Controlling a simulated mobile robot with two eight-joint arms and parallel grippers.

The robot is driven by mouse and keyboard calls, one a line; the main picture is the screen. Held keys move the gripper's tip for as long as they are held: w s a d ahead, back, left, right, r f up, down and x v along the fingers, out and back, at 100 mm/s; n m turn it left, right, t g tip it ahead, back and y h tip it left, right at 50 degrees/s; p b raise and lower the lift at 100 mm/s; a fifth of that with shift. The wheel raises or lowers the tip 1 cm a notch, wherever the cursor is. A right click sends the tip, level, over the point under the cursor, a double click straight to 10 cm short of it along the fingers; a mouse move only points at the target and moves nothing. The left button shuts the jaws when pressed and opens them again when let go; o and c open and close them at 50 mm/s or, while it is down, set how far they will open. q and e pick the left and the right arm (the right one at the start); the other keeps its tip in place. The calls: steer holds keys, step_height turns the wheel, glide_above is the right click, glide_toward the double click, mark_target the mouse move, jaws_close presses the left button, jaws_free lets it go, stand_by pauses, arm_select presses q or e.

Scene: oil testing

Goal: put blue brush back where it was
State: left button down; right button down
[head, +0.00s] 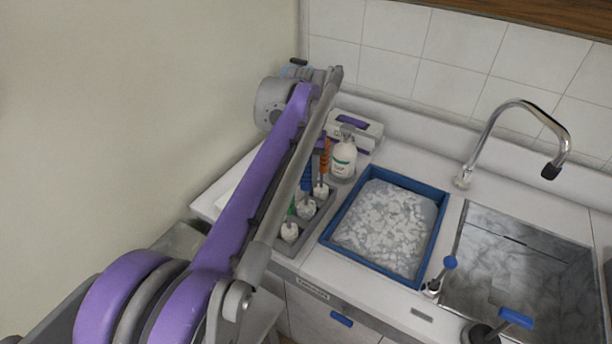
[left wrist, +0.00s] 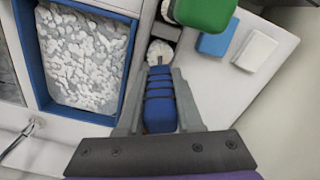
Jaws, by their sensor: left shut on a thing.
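My left gripper (left wrist: 160,98) is shut on the blue handle of the blue brush (left wrist: 160,108). The brush's pale head points down at the grey rack (head: 320,222). In the head view the blue brush (head: 307,182) lines up with the rack's middle slot, between the orange brush (head: 323,165) and the green brush (head: 290,230). I cannot tell whether its head rests on the slot floor. My left arm hides most of the gripper in the head view. The green brush handle (left wrist: 206,12) is close beside it in the left wrist view. My right gripper is not in view.
A blue-rimmed tray (head: 330,228) of white pieces stands right of the rack. A white bottle (head: 343,158) and a box (head: 366,135) are behind. A blue sponge (left wrist: 215,40) and a white block (left wrist: 255,51) lie beyond the green handle. The sink (head: 520,275) is at right.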

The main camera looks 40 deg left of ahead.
arm_select(q)
steer(key=shift+f, duration=0.1)
steer(key=c, duration=0.6)
jaws_free()
steer(key=shift+o, duration=0.2)
step_height(320, 180, up, 12)
steer(key=shift+r+p, duration=0.15)
steer(key=shift+p, duration=0.65)
steer(key=shift+s, duration=0.1)
